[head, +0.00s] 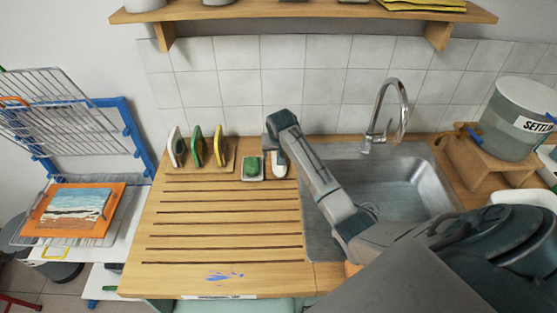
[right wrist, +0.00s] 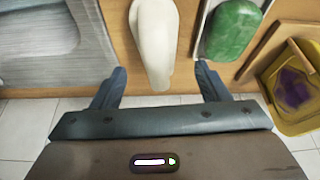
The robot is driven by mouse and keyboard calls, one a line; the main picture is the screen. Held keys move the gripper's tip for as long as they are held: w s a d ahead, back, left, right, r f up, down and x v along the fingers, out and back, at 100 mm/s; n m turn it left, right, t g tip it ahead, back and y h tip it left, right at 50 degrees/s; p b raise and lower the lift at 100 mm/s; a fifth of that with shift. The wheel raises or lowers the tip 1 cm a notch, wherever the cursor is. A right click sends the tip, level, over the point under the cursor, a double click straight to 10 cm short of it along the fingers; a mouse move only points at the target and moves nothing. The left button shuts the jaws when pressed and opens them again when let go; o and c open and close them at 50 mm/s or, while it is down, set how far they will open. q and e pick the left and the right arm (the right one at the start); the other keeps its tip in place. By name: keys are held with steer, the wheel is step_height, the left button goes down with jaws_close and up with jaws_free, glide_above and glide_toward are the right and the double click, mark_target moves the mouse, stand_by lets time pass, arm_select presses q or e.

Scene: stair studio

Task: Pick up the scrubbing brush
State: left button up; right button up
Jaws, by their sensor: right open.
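The scrubbing brush, a pale, elongated piece with a rounded end (head: 279,163), lies at the back of the grooved wooden drainboard, left of the sink. In the right wrist view the brush (right wrist: 154,40) extends from the top edge down between my fingers; bristles cannot be made out. My right gripper (right wrist: 160,78) is open, with one finger on each side of the brush and gaps on both sides. In the head view my right gripper (head: 271,141) is at the back wall side of the brush, partly hidden by its own arm. My left gripper is out of view.
A green block (head: 253,166) in a pale dish sits close beside the brush. Several upright sponges or pads (head: 197,146) stand further left. The steel sink (head: 400,190) and tap (head: 378,125) are to the right.

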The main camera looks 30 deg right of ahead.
steer(key=p+x, duration=0.2)
steer(key=x, duration=0.1)
steer(key=shift+s+d+f, duration=0.1)
steer(key=shift+f, duration=0.75)
steer(key=shift+w+d+f, duration=0.1)
steer(key=shift+w+f, duration=0.15)
steer(key=shift+w, duration=0.05)
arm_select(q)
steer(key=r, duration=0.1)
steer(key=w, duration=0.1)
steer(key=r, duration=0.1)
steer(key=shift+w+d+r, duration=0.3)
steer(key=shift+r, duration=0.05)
arm_select(e)
steer(key=c, duration=1.1)
